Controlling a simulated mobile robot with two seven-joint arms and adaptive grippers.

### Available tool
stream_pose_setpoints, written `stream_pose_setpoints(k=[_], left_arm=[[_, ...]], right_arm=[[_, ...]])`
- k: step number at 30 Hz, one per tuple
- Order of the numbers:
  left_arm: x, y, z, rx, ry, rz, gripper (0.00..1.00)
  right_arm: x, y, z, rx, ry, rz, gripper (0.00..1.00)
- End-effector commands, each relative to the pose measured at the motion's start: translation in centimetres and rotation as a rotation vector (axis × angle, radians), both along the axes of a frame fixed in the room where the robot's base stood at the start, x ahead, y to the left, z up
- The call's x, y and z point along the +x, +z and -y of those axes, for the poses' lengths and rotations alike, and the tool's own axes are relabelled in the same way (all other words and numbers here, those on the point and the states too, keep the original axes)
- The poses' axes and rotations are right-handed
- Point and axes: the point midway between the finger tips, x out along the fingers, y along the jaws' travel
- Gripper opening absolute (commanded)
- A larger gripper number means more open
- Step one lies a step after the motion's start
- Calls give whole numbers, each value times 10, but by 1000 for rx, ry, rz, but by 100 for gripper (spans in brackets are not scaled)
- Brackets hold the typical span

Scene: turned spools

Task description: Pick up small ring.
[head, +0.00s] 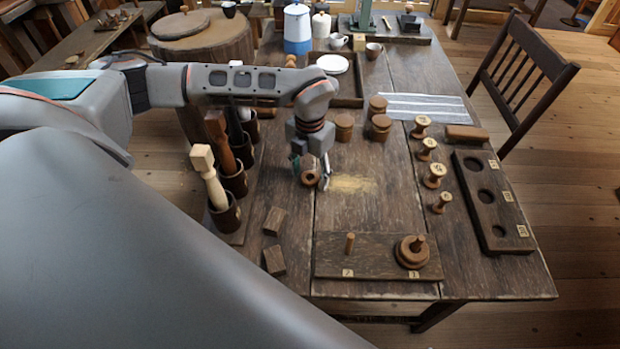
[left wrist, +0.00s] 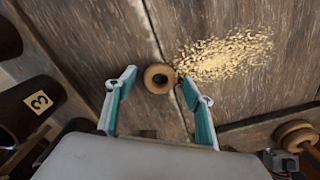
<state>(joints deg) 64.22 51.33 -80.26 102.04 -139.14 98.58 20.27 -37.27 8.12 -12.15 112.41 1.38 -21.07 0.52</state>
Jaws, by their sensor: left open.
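The small ring (head: 311,177) is a brown wooden ring with a dark hole. It lies flat on the table under my left gripper (head: 311,180) in the head view. A peg board (head: 330,262) at the table's front has a bare peg on the left and larger stacked rings (head: 411,251) on the right peg. My right gripper is not in view.
Sawdust (head: 352,184) lies just right of the ring. Cups with upright tools (head: 224,212) and two small blocks (head: 274,220) stand to the left. Several spools (head: 434,176) and a board with round recesses (head: 484,215) are at the right.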

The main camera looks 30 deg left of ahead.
Motion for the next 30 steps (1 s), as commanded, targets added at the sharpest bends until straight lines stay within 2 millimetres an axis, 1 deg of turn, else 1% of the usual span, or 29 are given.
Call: stream_pose_setpoints(k=[4, 5, 6, 8, 9, 18, 22, 26, 29, 30], left_arm=[[1, 1, 0, 0, 0, 2, 52], [1, 1, 0, 0, 0, 1, 50], [1, 1, 0, 0, 0, 1, 40], [1, 1, 0, 0, 0, 1, 24], [1, 1, 0, 0, 0, 1, 22], [1, 1, 0, 0, 0, 2, 22], [1, 5, 0, 0, 0, 3, 22], [2, 15, -1, 1, 1, 4, 22], [2, 29, -1, 1, 0, 6, 22], [2, 37, -1, 1, 0, 7, 22]], right_arm=[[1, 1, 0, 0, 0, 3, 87], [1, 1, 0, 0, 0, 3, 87], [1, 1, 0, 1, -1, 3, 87], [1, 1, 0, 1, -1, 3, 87], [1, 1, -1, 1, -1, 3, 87], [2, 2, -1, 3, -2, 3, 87], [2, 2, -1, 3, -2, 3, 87], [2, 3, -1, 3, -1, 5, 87], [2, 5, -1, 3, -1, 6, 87], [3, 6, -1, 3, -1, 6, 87]])
